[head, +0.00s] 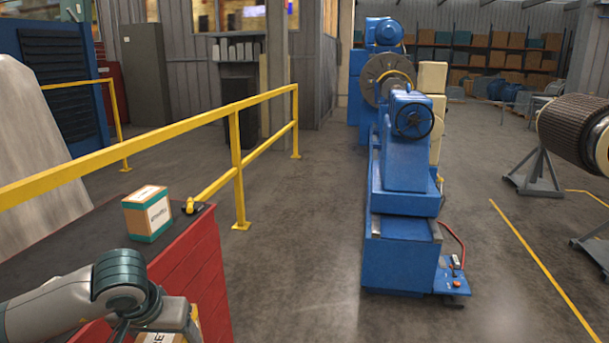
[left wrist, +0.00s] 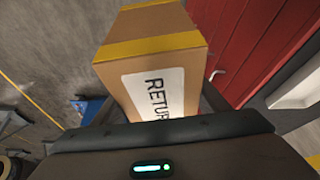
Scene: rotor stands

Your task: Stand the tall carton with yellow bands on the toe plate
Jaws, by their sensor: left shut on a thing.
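The tall carton with yellow bands (left wrist: 158,60) is brown cardboard with a white label reading "RETUR...". My left gripper (left wrist: 160,100) is shut on it, its dark fingers on either side. In the head view the left gripper (head: 158,312) is at the bottom edge, beside the red cabinet, and only a piece of the carton (head: 163,338) shows. A low blue plate (head: 452,279) with a red curved tube lies on the floor at the right foot of the blue machine; I cannot tell for sure whether it is the toe plate. My right gripper is not in view.
A yellow railing (head: 237,150) runs behind. The blue machine (head: 403,235) stands right of centre. Floor (head: 300,250) between is clear.

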